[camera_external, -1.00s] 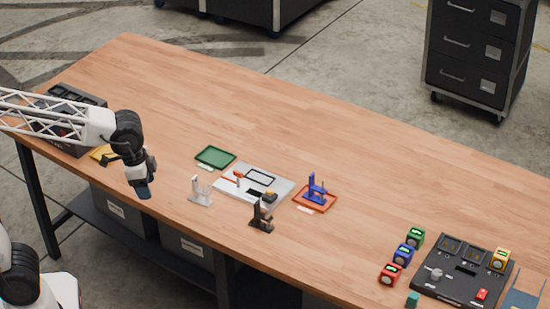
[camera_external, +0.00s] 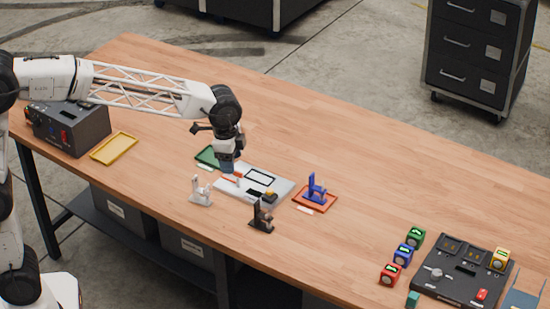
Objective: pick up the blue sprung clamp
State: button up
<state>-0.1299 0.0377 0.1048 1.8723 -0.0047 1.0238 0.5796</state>
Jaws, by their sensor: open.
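The blue sprung clamp (camera_external: 315,188) stands upright on an orange-red tray (camera_external: 325,205) right of the middle of the table. My gripper (camera_external: 228,168) points down over the left part of the grey-white plate (camera_external: 243,193), left of the clamp and well apart from it. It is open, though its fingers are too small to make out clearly. A white clamp (camera_external: 201,193) and a black clamp (camera_external: 262,217) stand at the front of the plate.
A green tray (camera_external: 208,156) lies partly behind my gripper. A yellow tray (camera_external: 114,148) and a dark box (camera_external: 72,128) are at the left. Red, blue and green cubes (camera_external: 403,254) stand beside a black panel (camera_external: 462,272) at the right. The table's back is clear.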

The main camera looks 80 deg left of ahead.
jog(key=w+a+f+m, duration=0.1)
jog(key=w+a+f, duration=0.2)
jog(key=w, duration=0.5)
jog(key=w+a+f+m, duration=0.1)
jog(key=w+a+f, duration=0.3)
jog(key=w, duration=0.3)
jog(key=m+g, duration=0.1)
jog(key=m, duration=0.1)
send_near(313, 186)
jog(key=shift+s+d, duration=0.1)
jog(key=shift+s, duration=0.1)
jog(key=shift+w+f, duration=0.3)
jog(key=shift+f, duration=1.3)
jog(key=shift+s+f, duration=0.1)
jog(key=shift+f, duration=2.5)
